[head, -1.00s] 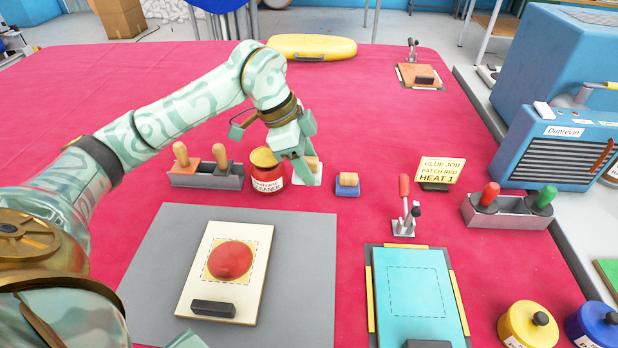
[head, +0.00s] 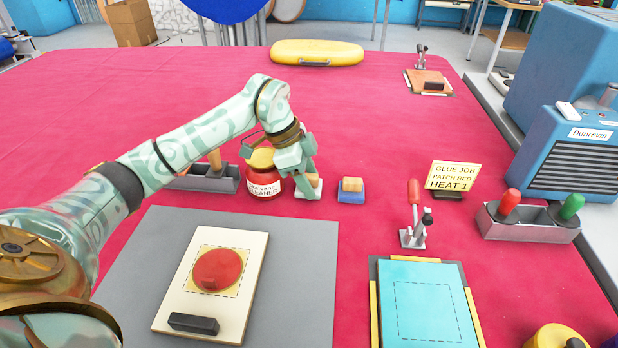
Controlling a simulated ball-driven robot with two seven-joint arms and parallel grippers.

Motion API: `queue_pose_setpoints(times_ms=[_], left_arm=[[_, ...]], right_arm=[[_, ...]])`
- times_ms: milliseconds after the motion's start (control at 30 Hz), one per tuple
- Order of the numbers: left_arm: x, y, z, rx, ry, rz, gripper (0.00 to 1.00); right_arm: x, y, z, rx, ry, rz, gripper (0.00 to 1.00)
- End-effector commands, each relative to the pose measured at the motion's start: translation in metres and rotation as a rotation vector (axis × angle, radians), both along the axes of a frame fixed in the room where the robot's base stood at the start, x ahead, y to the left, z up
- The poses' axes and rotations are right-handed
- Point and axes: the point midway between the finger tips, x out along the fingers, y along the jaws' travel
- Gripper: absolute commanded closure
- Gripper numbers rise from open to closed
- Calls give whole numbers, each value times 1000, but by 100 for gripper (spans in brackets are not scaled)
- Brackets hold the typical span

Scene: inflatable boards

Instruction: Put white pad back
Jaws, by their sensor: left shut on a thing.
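The white pad (head: 309,193), a small white block with a tan wooden grip, is at the back middle, between the red cleaner tin (head: 264,186) and the blue pad (head: 351,195). My left gripper (head: 312,179) comes down over it from above and is shut on its grip. The pad looks at or very near the table; I cannot tell whether it touches. The gripper partly hides its grip. My right gripper is not in view.
A grey tool holder (head: 222,184) stands left of the tin, partly behind my arm. A cream board with a red round patch (head: 217,270) lies on the grey mat (head: 287,300). A teal board (head: 425,275), a red-handled clamp (head: 413,238) and a yellow sign (head: 452,176) are at right.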

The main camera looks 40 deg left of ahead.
Motion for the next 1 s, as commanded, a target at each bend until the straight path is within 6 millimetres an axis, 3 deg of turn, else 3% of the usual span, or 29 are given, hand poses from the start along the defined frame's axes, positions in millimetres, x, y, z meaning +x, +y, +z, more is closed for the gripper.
queue_pose_setpoints(times_ms=[67, 100, 167, 200, 533, 1000], left_arm=[[0, 0, -2, -1, 1, 1, 69], [0, 0, -3, -1, 1, 1, 48], [0, 0, -3, -1, 1, 1, 31], [0, 0, -3, -1, 1, 1, 29], [-1, 1, 4, 0, 0, 1, 29], [-21, 33, 98, 0, -4, 2, 29]], right_arm=[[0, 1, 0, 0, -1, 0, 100], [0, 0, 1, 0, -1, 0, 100], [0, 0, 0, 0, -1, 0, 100], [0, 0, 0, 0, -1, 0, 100], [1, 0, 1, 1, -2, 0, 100], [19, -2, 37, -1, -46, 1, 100]])
